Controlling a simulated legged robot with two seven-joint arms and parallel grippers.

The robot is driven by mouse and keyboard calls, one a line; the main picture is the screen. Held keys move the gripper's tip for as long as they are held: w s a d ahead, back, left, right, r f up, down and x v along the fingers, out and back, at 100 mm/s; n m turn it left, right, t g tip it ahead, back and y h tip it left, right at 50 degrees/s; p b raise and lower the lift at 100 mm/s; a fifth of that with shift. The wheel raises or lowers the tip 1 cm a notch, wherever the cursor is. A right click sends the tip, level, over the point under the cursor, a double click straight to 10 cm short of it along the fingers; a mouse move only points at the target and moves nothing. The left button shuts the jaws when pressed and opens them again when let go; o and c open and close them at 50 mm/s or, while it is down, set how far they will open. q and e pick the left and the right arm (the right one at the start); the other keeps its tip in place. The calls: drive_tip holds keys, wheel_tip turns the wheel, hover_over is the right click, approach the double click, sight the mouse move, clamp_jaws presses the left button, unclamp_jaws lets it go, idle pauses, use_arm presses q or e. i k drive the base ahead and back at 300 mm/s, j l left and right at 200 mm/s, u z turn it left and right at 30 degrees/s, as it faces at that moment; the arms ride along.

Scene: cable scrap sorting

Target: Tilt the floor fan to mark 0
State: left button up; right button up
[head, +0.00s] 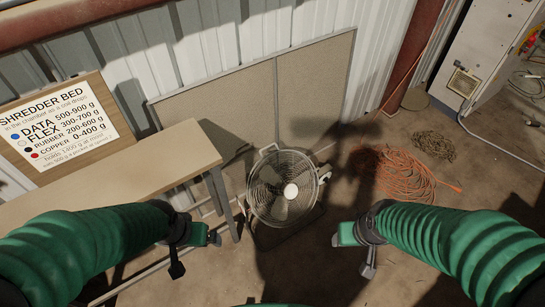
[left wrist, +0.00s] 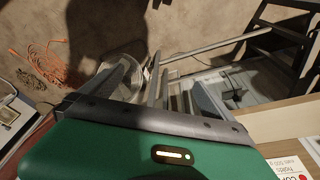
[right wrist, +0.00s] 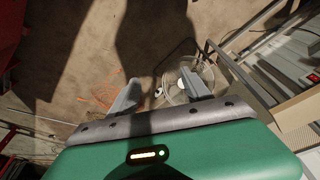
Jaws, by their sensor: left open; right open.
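The floor fan (head: 268,200) stands on the concrete in the middle of the head view, its round wire cage facing up toward me with a pale hub. A handle shows at its top and a bracket or knob (head: 323,173) at its right side. No tilt marks are readable. The fan also shows in the right wrist view (right wrist: 178,74), partly behind a finger, and in the left wrist view (left wrist: 128,58), mostly hidden. My left gripper (head: 197,254) is open and empty, left of and nearer than the fan. My right gripper (head: 352,255) is open and empty to its right.
A wooden table (head: 130,178) stands left of the fan, its leg close to the cage. Beige panels (head: 245,98) lean on the wall behind. An orange cable coil (head: 400,176) and a darker coil (head: 434,144) lie right.

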sight(277, 185)
drive_tip(key=i+l+u, duration=0.15)
drive_tip(key=i, duration=0.3)
drive_tip(key=i+l+u, duration=0.1)
drive_tip(key=i+l, duration=0.25)
drive_tip(key=i+l+u, duration=0.15)
drive_tip(key=i+l, duration=0.15)
drive_tip(key=i, duration=0.25)
